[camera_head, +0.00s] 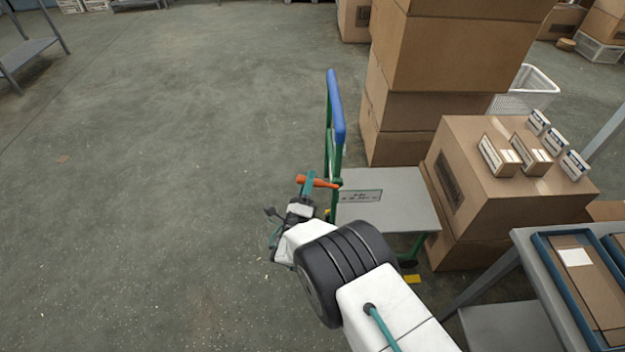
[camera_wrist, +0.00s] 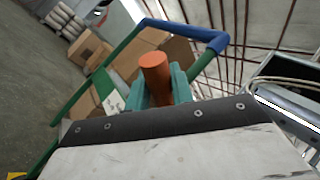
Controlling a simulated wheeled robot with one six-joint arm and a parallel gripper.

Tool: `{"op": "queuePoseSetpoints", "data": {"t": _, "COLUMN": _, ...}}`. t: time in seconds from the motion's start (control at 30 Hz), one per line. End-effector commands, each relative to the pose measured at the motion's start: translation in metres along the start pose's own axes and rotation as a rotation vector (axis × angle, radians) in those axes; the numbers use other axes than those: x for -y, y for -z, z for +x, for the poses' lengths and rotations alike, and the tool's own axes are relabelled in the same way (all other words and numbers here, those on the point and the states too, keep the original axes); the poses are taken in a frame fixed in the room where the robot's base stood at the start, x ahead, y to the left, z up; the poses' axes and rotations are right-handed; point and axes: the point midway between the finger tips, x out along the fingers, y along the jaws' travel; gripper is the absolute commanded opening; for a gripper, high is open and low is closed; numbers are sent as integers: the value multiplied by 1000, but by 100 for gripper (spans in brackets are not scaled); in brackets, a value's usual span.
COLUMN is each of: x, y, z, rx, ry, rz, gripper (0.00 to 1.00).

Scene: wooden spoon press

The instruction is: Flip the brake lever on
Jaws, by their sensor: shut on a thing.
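The brake lever (camera_head: 325,183) is an orange cylindrical handle on the green frame of a hand trolley, below its blue push bar (camera_head: 336,105). My gripper (camera_head: 307,184) is at the lever, with its teal fingers around it. In the wrist view the orange lever (camera_wrist: 155,72) stands between the teal fingers (camera_wrist: 158,88), which are shut on it. The lever's end sticks out past the fingers. Its pivot is hidden in the wrist view. The trolley's grey platform (camera_head: 405,205) lies to the right of the gripper and bears a label.
Stacked cardboard boxes (camera_head: 455,45) stand behind the trolley. A large box (camera_head: 470,165) with small cartons on top is to its right. A grey table (camera_head: 545,265) with blue trays is at the lower right. The floor (camera_head: 150,180) to the left is clear.

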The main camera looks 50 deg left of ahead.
Motion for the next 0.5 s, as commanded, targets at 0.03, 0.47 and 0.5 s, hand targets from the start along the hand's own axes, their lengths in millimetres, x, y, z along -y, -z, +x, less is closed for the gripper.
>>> {"op": "queuePoseSetpoints", "data": {"t": 0.03, "x": -1, "y": 0, "z": -1, "rx": 2, "ry": -4, "rz": -1, "gripper": 0}}
{"op": "queuePoseSetpoints", "data": {"t": 0.47, "x": 0, "y": 2, "z": -1, "rx": -2, "ry": -2, "rz": -1, "gripper": 44}}
{"op": "queuePoseSetpoints", "data": {"t": 0.5, "x": 0, "y": 2, "z": -2, "rx": -2, "ry": -2, "rz": -1, "gripper": 44}}
